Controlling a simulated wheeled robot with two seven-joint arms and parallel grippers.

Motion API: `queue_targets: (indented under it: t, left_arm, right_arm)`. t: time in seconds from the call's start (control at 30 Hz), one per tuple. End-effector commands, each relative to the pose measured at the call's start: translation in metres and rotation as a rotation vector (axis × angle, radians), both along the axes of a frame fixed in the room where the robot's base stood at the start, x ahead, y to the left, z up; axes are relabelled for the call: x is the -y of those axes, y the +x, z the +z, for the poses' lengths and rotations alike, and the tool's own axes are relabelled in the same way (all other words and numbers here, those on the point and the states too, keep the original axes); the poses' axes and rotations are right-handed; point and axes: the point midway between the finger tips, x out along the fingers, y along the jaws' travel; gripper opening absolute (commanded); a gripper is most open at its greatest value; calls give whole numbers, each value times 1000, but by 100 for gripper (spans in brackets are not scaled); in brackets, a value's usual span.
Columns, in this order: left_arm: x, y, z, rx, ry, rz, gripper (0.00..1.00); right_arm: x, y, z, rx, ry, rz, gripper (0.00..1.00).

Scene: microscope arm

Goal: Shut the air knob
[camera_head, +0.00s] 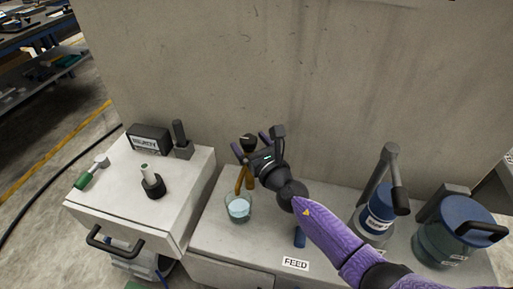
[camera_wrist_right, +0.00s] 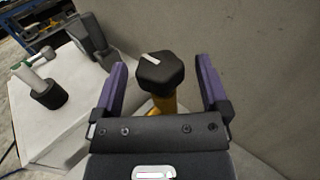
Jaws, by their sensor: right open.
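The air knob is a black faceted knob (camera_wrist_right: 160,72) with a white pointer mark, on top of a yellow-brown stem. In the right wrist view it sits between my right gripper's (camera_wrist_right: 165,85) two purple fingers, with a gap on each side. The white mark points to the upper left there. In the head view the dark knob (camera_head: 248,143) shows at the tip of my right gripper (camera_head: 256,143), above its brass-coloured stem. My right gripper is open, its fingers on either side of the knob. My left gripper is not in view.
A beaker of pale blue liquid (camera_head: 238,208) stands close below the knob. A white cabinet (camera_head: 125,205) with a green-handled tool (camera_head: 90,173) is at left. Blue-lidded vessels (camera_head: 380,213) stand at right, beyond my arm. A concrete wall rises behind.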

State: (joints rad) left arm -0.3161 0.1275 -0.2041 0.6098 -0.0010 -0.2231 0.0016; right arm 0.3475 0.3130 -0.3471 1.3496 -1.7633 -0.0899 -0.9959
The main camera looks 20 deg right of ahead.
Motion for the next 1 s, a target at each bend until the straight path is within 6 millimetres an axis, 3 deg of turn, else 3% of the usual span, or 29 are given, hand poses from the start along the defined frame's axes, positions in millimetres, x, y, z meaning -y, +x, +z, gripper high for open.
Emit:
queue_targets:
  t: [0.2,0.4,0.87,0.93,1.0]
  left_arm:
    - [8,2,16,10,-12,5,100]
    - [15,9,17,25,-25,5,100]
    - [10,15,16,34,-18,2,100]
    - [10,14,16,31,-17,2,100]
    - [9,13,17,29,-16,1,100]
  right_arm:
    - [9,-52,2,-2,-2,2,95]
    - [15,-83,1,-1,1,0,95]
    - [15,-86,1,1,8,-3,95]
    - [18,-90,6,5,129,-48,95]
    - [31,-103,15,8,461,-181,95]
